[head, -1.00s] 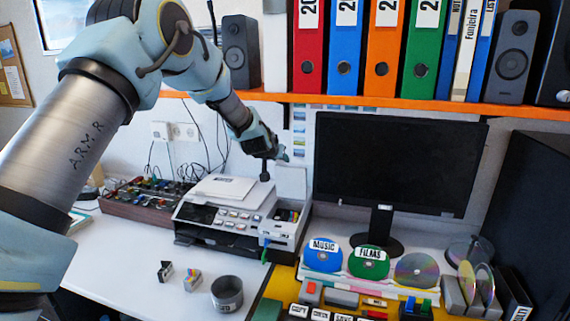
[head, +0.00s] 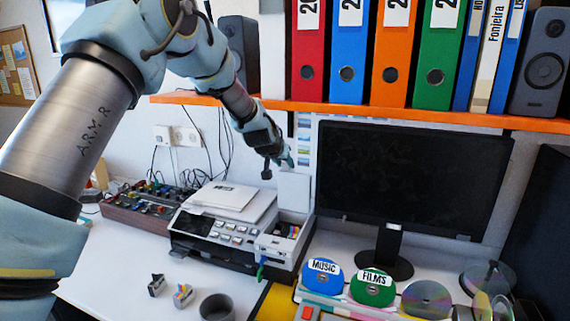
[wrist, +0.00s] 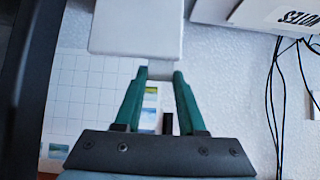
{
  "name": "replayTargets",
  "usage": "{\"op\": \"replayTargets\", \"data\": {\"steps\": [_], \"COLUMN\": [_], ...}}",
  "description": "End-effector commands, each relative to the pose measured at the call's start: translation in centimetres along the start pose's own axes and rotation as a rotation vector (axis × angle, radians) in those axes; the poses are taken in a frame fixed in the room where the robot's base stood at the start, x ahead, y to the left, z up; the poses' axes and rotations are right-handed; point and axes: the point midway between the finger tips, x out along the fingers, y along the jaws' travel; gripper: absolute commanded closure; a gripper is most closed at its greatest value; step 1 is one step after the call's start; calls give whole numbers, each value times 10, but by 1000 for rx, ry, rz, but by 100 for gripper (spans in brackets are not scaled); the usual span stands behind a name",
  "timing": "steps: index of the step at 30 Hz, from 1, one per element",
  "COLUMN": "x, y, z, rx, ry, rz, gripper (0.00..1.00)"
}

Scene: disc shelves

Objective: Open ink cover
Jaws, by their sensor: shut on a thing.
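The printer (head: 235,228) stands on the white desk. Its ink cover (head: 294,192) is a pale panel standing upright at the back of the open ink bay (head: 280,238), where coloured cartridges show. My gripper (head: 289,163) is above the cover's top edge, against the wall side. In the wrist view my gripper's green fingers (wrist: 162,76) are shut on a small pale tab at the edge of the white ink cover (wrist: 137,27). The fingertips hide part of the tab.
The black monitor (head: 410,180) stands close to the right of the printer. The orange shelf (head: 340,108) with binders runs above. A mixer (head: 148,207) is at left. A grey cup (head: 217,307) and small items stand on the front desk.

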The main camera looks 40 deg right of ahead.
Motion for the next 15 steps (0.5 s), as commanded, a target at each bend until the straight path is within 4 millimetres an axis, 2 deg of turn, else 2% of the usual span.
{"op": "replayTargets", "data": {"steps": [1, 8, 15], "x": [-2, -1, 0], "y": [0, 0, 0], "z": [-6, -3, -1], "rx": [1, 0, 0], "ry": [11, 6, 3], "rz": [-1, 0, 0], "gripper": [57, 31, 30]}}
